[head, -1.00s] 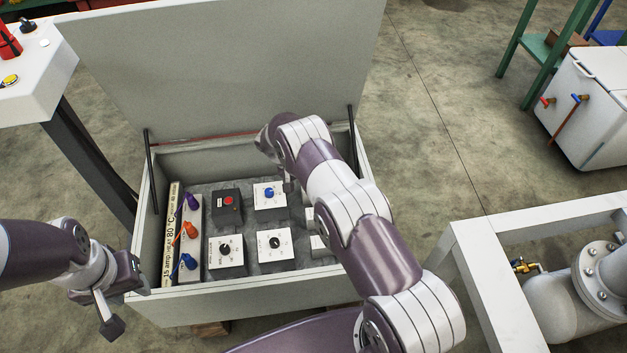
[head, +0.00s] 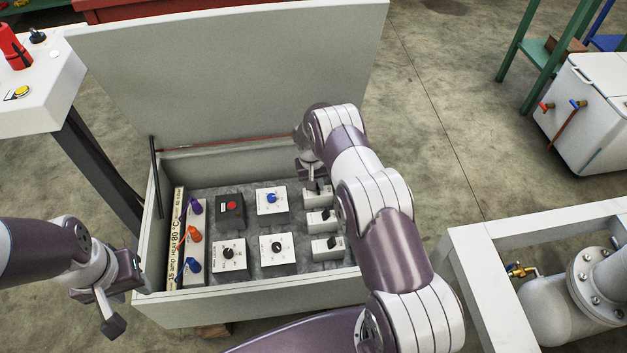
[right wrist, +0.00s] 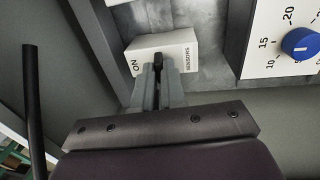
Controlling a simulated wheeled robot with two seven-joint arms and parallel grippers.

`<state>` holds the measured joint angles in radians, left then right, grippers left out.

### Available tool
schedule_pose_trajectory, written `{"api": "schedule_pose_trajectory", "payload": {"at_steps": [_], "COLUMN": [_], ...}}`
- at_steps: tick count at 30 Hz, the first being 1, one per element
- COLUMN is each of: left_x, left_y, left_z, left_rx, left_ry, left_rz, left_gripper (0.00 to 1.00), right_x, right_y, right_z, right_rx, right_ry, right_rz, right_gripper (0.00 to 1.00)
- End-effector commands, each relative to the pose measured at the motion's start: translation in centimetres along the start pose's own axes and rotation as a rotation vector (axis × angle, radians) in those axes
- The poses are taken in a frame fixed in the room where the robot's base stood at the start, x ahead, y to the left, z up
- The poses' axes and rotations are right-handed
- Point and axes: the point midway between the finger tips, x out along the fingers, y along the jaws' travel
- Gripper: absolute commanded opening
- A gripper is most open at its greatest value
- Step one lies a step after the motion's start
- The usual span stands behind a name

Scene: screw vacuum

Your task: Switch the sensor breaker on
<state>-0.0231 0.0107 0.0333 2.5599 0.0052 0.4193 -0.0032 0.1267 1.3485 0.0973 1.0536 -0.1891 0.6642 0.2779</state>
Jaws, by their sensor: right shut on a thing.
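The sensor breaker (right wrist: 160,47) is a small white box marked ON at its left end and SENSORS at its right end in the right wrist view. It is the farthest of three breakers in the right column of the open box, seen in the head view (head: 315,197). My right gripper (right wrist: 157,72) is shut on its black lever (right wrist: 157,60). The fingers partly cover the lever, so I cannot tell its exact setting. My left gripper (head: 112,322) hangs empty outside the box's left side; its jaw gap is not clear.
The grey box (head: 240,312) has a raised lid (head: 225,75) behind the right gripper. Two more breakers (head: 321,222) sit nearer in the same column. A blue-knob dial (head: 272,200), a red-button unit (head: 230,208), black-knob dials and coloured plugs fill the rest.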

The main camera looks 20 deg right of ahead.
Motion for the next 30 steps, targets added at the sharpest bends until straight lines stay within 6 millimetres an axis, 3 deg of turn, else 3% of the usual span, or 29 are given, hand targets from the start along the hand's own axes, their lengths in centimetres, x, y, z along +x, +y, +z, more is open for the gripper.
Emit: {"api": "schedule_pose_trajectory", "payload": {"at_steps": [5, 15, 30], "left_x": [0.0, 2.3, 4.2], "left_y": [0.0, 0.0, 0.0], "left_z": [0.0, 0.3, 0.5], "left_rx": [0.000, 0.000, 0.000], "left_ry": [0.000, 0.000, 0.000], "left_rz": [0.000, 0.000, 0.000], "left_gripper": [0.40, 0.40, 0.40], "right_x": [0.2, 0.9, 1.1], "right_y": [1.0, 2.0, 2.6], "right_z": [0.0, 0.0, 0.1], "right_rx": [0.008, 0.004, 0.000], "right_ry": [0.000, 0.000, -0.002], "right_rz": [-0.163, -0.435, -0.613], "right_gripper": [0.00, 0.00, 0.00]}}
